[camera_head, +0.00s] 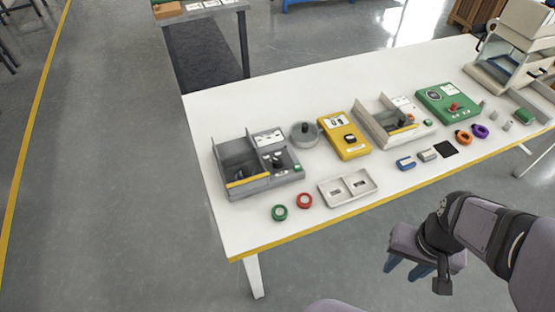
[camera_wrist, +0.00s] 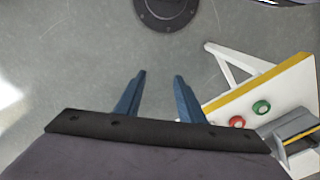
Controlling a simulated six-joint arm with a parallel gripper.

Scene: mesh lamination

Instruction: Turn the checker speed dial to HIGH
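Several devices with knobs stand on the white table (camera_head: 225,225); their labels are too small to read, so I cannot tell which is the checker or its dial setting. They are a grey open-topped machine (camera_head: 245,182) with dark knobs, a yellow box (camera_head: 352,146) with a black knob, a beige open-topped machine (camera_head: 374,128) with a dark knob, and a green box (camera_head: 436,100) with a red knob. My gripper (camera_head: 408,270) is off the table's front edge, apart from all devices. In the wrist view its blue fingers (camera_wrist: 160,78) are apart and empty.
A green ring (camera_head: 279,213), a red ring (camera_head: 305,201) and a white two-compartment tray (camera_head: 326,197) lie near the front edge. A round grey pot (camera_head: 305,135) stands behind. Blue (camera_head: 405,163) and grey blocks, a black square and orange and purple rings lie farther right.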

